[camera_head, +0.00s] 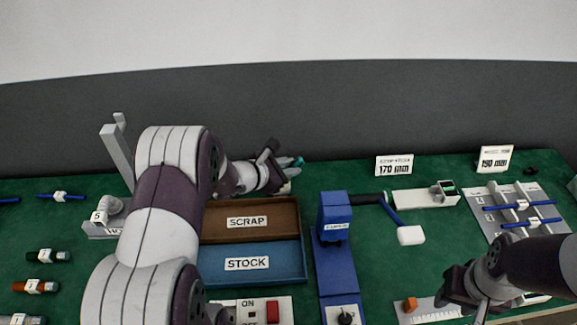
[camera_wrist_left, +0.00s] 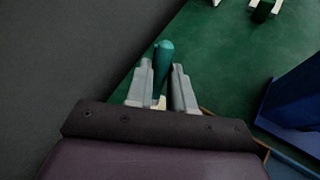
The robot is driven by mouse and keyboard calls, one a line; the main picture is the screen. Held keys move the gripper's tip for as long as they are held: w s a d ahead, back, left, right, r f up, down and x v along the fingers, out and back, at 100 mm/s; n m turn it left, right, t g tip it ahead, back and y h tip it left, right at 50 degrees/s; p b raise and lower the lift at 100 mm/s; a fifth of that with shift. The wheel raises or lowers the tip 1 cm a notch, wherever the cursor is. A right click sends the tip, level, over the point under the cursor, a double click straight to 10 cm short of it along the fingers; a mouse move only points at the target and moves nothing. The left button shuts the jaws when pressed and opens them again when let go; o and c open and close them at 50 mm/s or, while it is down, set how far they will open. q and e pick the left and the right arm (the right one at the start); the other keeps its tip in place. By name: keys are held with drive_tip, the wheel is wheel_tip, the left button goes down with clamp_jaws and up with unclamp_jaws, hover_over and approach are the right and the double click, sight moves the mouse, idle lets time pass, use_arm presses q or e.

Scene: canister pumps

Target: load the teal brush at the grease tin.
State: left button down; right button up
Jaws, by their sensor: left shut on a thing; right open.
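The teal brush (camera_wrist_left: 164,58) stands between the two grey fingers of my left gripper (camera_wrist_left: 160,90) in the left wrist view. In the head view a small bit of the teal brush (camera_head: 298,162) shows at the tips of my left gripper (camera_head: 287,174), above the green table behind the brown tray. The gripper is shut on the brush; the brush's lower part is mostly hidden. My right gripper (camera_head: 462,294) is open and low at the front right, partly hidden by its own arm. I cannot make out a grease tin for certain in either view.
A brown SCRAP tray (camera_head: 285,207) and blue STOCK tray (camera_head: 291,276) lie in the middle. A blue press (camera_head: 338,262) with a crank stands right of them. A white fixture (camera_head: 412,198) and a grey rack (camera_head: 487,216) with blue rods are further right. A dark wall rises behind the table.

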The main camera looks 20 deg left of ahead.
use_arm(q)
wheel_tip(320, 180, up, 7)
drive_tip(key=p, duration=0.3)
drive_tip(key=shift+p, duration=0.4)
drive_tip(key=shift+w+f, duration=0.1)
